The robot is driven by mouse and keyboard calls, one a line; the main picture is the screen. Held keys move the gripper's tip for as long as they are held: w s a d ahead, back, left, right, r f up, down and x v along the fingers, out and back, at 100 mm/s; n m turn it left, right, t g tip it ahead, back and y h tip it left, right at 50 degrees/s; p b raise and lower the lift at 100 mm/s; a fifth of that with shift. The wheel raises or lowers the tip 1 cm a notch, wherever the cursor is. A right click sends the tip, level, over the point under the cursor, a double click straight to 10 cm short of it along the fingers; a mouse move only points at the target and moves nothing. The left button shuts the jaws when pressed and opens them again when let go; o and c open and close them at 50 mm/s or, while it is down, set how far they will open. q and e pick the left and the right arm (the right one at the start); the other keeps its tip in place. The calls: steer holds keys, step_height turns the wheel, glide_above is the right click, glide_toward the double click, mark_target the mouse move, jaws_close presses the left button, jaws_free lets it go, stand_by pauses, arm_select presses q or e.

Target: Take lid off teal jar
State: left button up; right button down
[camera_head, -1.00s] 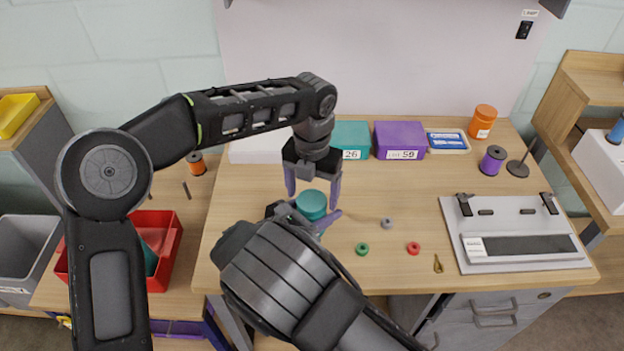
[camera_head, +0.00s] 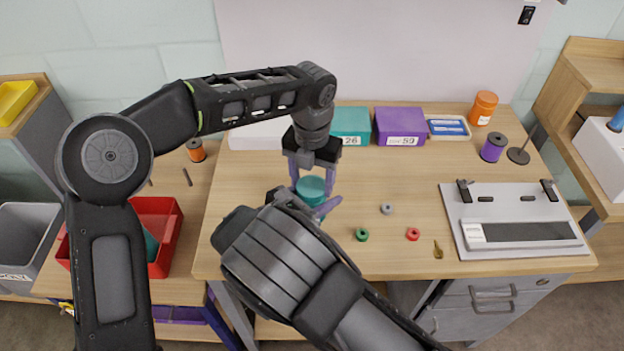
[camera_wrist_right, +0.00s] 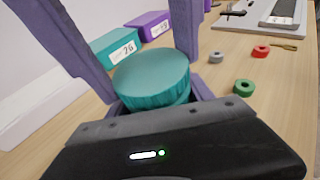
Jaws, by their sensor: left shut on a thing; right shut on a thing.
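The teal jar stands on the wooden workbench with its round teal lid (camera_head: 311,185) facing up; the lid also shows large in the right wrist view (camera_wrist_right: 152,78). My left gripper (camera_head: 312,190) comes down from above with a purple finger on each side of the lid, shut on it. My right gripper (camera_wrist_right: 158,102) comes from the front and is shut around the jar, lower down than the left fingers. The jar's body is mostly hidden by the right gripper and the lid. The lid sits on the jar, with no gap that I can see.
A teal box (camera_head: 351,127) and a purple box (camera_head: 400,126) stand behind. An orange jar (camera_head: 483,108) and purple spool (camera_head: 493,147) stand at the back right.

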arm_select(q)
steer(key=c, duration=0.4)
steer(key=shift+o, duration=0.2)
steer(key=n, duration=0.3)
steer(key=shift+d, duration=0.1)
steer(key=o, duration=1.5)
steer(key=shift+o, duration=0.2)
steer(key=shift+r, duration=2.3)
steer(key=shift+c, duration=0.4)
steer(key=shift+r+m, duration=1.6)
steer(key=shift+r, duration=0.15)
